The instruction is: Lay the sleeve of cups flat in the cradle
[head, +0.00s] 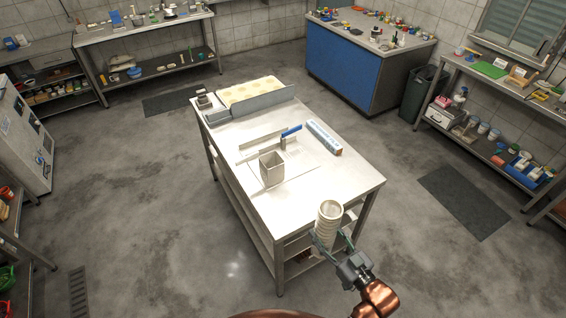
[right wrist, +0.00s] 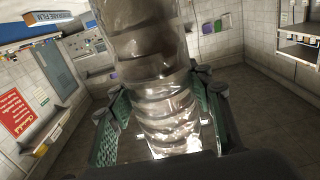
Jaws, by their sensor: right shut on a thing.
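The sleeve of cups (head: 328,222) is a tall pale stack in clear wrap. It stands roughly upright, leaning slightly, at the near right corner of the steel table in the head view. My right gripper (head: 334,242) is shut on its lower part. In the right wrist view the sleeve (right wrist: 158,60) rises between the two green-padded fingers of the gripper (right wrist: 165,118). A low pale holder with a straight wall (head: 262,140) lies mid-table, away from the sleeve; I cannot tell for sure that it is the cradle. My left gripper is out of view.
On the steel table (head: 350,184) stand an open square grey container (head: 271,168), a blue-handled item (head: 291,131) and a long blue-and-white box (head: 323,138). The table's near right part is mostly bare.

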